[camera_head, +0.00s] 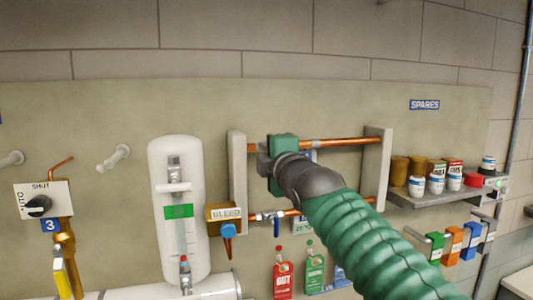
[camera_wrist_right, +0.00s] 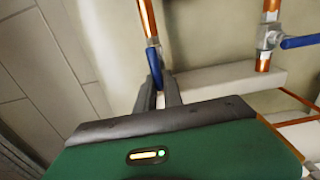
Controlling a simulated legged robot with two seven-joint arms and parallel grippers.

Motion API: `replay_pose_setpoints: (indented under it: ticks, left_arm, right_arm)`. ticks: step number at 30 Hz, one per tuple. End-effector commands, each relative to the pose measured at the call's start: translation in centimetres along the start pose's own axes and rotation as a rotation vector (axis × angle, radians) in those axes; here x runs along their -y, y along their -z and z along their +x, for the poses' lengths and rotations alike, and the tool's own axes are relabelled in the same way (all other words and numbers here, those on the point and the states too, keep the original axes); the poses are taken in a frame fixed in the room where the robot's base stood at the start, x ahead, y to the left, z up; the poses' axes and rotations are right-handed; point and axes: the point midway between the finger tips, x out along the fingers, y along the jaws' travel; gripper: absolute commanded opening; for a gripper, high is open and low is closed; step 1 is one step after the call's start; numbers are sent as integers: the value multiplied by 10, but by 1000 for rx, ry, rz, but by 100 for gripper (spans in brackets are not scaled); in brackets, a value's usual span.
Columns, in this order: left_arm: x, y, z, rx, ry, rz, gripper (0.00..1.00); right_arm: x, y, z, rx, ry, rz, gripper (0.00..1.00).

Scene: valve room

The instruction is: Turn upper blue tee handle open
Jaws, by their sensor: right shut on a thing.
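The upper copper pipe (camera_head: 340,142) runs across between two pale uprights on the wall panel. My right gripper (camera_head: 262,158) is at the left part of this pipe and hides the upper blue tee handle in the head view. In the right wrist view the upper blue handle (camera_wrist_right: 155,66) shows between the fingertips of my right gripper (camera_wrist_right: 158,92), which is shut on it. There the visible part of the handle lies roughly in line with its copper pipe (camera_wrist_right: 148,18). My left gripper is not in view.
The lower pipe's blue handle (camera_wrist_right: 300,41) stands across its pipe. A bleed valve (camera_head: 227,214) and a white cylinder (camera_head: 178,222) are to the left. Tags, including a red one (camera_head: 283,279), hang below. A shelf (camera_head: 425,197) with jars is at the right.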

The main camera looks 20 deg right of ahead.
Motion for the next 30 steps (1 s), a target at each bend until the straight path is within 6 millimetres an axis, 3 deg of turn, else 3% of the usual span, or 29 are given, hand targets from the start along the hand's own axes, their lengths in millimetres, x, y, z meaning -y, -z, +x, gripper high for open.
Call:
replay_pose_setpoints:
  ticks: [1,7,8,13,22,26,30]
  left_arm:
    - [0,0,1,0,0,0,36]
    - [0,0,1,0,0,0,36]
    - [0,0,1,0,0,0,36]
    - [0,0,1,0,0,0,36]
    - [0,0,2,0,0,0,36]
    - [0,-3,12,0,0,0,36]
    - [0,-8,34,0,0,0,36]
  right_arm:
    - [8,1,2,-1,17,-1,0]
    - [8,1,2,-1,18,0,0]
    - [8,1,2,-1,18,0,13]
    - [7,0,2,-1,14,0,33]
    - [3,0,-1,0,5,1,33]
    - [5,0,-17,1,1,0,33]
    - [9,0,-54,1,-1,0,33]
